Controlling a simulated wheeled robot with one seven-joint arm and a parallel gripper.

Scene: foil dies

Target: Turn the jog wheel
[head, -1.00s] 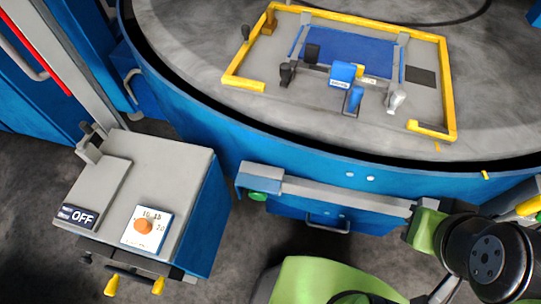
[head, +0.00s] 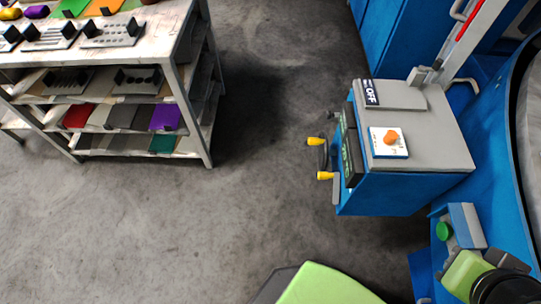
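The control box (head: 425,133) is blue with a grey top and stands right of centre. On its left side is a dark wheel-like part (head: 323,155) with two yellow handles, one at the upper end (head: 314,142) and one at the lower (head: 325,176); it appears to be the jog wheel and is seen nearly edge-on. An orange knob (head: 390,137) sits on a white dial plate on top, beside an OFF label (head: 371,92). My gripper (head: 463,270), green and dark, seems to be at the lower right, apart from the box; its fingers cannot be made out.
A shelf rack (head: 187,95) with dies and coloured sheets stands at the upper left. The grey floor (head: 230,215) between rack and box is clear. A large blue round machine (head: 492,160) is at the right, with a green button (head: 444,231) on a bracket near my arm.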

